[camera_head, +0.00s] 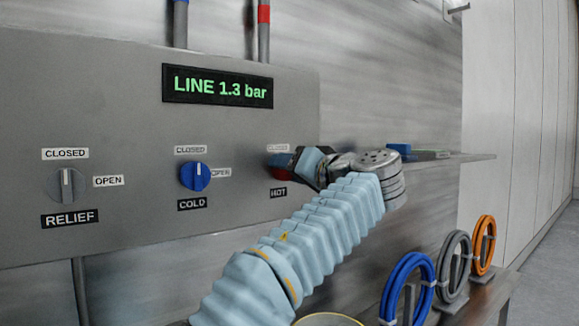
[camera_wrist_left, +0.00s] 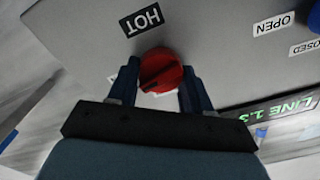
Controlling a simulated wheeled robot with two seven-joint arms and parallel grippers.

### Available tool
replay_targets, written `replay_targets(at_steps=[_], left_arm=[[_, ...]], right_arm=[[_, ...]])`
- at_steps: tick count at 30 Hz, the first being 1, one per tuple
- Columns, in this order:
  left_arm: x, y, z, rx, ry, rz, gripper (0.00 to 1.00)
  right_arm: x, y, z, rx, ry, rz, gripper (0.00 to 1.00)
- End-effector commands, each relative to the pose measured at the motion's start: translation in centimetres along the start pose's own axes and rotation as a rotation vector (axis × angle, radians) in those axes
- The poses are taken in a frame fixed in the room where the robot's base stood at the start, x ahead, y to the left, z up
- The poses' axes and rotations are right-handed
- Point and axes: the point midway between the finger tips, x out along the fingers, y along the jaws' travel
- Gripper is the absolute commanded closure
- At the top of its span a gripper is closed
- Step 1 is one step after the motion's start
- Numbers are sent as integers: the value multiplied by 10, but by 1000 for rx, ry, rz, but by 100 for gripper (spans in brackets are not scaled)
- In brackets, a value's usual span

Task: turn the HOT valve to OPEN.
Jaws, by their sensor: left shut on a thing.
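The red HOT valve knob (camera_head: 274,174) is on the grey panel, above the HOT label (camera_head: 279,193) and mostly hidden by my left gripper (camera_head: 307,168) in the head view. In the left wrist view the knob (camera_wrist_left: 161,70) sits between the two dark fingers of my left gripper (camera_wrist_left: 161,86), which is shut on it. A dark bar runs slantwise across the knob's face. Its pointing end is not clear. The CLOSED label (camera_head: 279,148) above the knob is partly covered. The HOT valve's OPEN label is hidden in the head view. My right gripper is not in view.
The blue COLD knob (camera_head: 195,176) and grey RELIEF knob (camera_head: 67,185) are to the left on the panel. A display (camera_head: 217,86) reads LINE 1.3 bar. A shelf (camera_head: 470,158) is at the right, with coiled blue (camera_head: 409,287), grey and orange hoses below.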

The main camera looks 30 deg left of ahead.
Motion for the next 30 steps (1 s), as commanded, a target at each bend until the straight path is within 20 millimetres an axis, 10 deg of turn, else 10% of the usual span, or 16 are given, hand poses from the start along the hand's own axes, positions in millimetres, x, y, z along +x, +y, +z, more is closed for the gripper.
replay_targets(at_steps=[29,30], left_arm=[[-1,2,1,235,-1,2,81],[-1,2,1,235,-1,2,49]], right_arm=[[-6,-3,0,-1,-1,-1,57],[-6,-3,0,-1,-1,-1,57]])
